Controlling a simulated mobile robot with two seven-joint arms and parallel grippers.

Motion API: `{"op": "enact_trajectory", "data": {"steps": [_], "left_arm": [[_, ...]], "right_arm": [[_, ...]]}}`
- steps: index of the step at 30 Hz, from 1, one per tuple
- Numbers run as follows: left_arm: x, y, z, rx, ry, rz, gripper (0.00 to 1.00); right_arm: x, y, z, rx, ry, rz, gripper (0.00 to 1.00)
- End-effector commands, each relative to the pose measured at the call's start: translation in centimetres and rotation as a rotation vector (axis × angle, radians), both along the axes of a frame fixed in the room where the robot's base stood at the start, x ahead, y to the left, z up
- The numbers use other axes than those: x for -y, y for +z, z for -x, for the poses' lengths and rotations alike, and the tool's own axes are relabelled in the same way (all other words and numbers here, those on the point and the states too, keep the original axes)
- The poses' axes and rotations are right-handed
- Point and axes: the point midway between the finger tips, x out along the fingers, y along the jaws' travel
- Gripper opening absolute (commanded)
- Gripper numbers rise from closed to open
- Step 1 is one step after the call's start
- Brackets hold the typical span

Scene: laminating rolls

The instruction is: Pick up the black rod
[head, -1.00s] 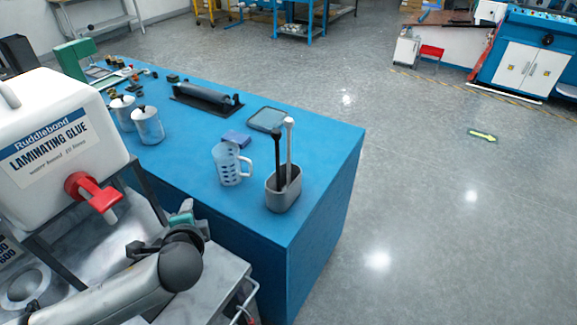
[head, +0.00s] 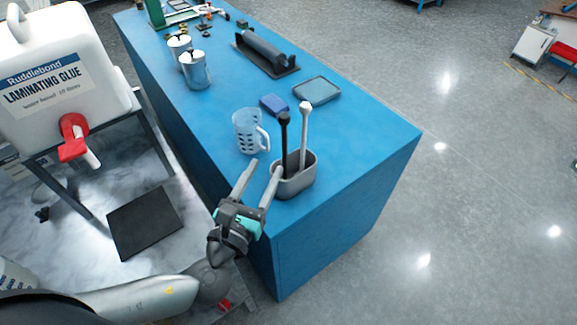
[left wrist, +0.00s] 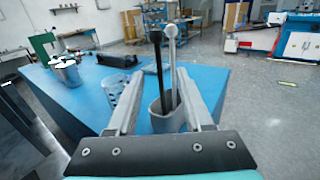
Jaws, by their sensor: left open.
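The black rod (head: 283,137) stands upright in a grey oval holder (head: 297,183) near the front corner of the blue table, with a round knob on top. A white rod (head: 304,132) stands beside it in the same holder. My left gripper (head: 262,170) is open and empty, just left of and in front of the holder. In the left wrist view the black rod (left wrist: 159,75) and the white rod (left wrist: 173,75) show between the two spread fingers, beyond them. The lower ends of both rods are hidden in the holder. My right gripper is not in view.
A clear measuring jug (head: 248,132) stands left of the holder, close to the left finger. A blue block (head: 273,105), a shallow tray (head: 316,91) and a dark roller (head: 265,55) lie farther back. The glue container (head: 60,90) stands at left. The table's right side is clear.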

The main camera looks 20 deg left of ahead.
Motion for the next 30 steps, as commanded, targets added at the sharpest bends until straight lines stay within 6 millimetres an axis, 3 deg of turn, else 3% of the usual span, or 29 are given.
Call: {"op": "enact_trajectory", "data": {"steps": [4, 9, 20, 30], "left_arm": [[0.2, 0.3, -2.8, 0.004, 0.002, 0.003, 0.51], [0.4, 0.2, -5.6, 0.003, 0.002, 0.004, 0.51], [0.5, 0.1, -8.3, 0.001, 0.003, 0.005, 0.51], [0.5, 0.2, -12.5, 0.000, 0.002, 0.004, 0.51]], "right_arm": [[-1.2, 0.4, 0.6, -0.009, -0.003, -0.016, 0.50], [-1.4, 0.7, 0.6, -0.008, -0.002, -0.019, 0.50], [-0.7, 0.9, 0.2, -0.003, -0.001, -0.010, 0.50], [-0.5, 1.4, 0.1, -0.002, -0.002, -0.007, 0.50]]}}
